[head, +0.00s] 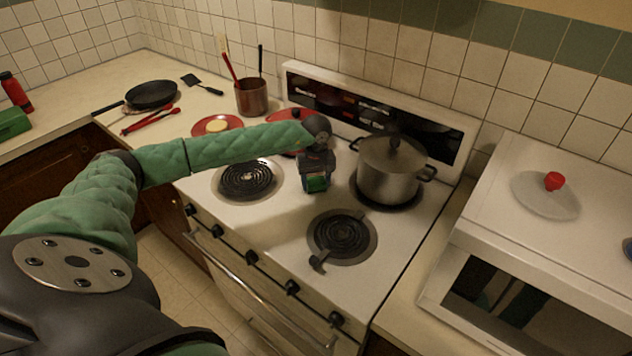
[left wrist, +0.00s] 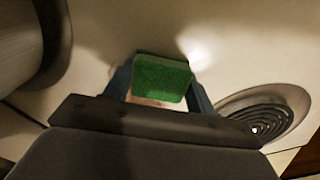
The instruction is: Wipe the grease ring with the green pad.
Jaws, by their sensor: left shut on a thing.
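My left gripper (head: 316,186) reaches over the middle of the white stove top, between the burners. It is shut on the green pad (head: 317,183), which shows between the fingertips. In the left wrist view the pad (left wrist: 161,78) sits squarely between both fingers of the left gripper (left wrist: 160,92), with its green face visible. A small pale reddish patch shows just below the pad; I cannot tell what it is. I cannot tell whether the pad touches the stove top. I cannot make out the grease ring; the gripper and pad may hide it. My right gripper is not in view.
A lidded steel pot (head: 390,175) stands close to the right of the gripper. Coil burners lie at left (head: 246,178) and front (head: 342,235), with a dark object (head: 318,262) at the front one's edge. A red plate (head: 211,125) and utensil crock (head: 251,97) stand farther back left.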

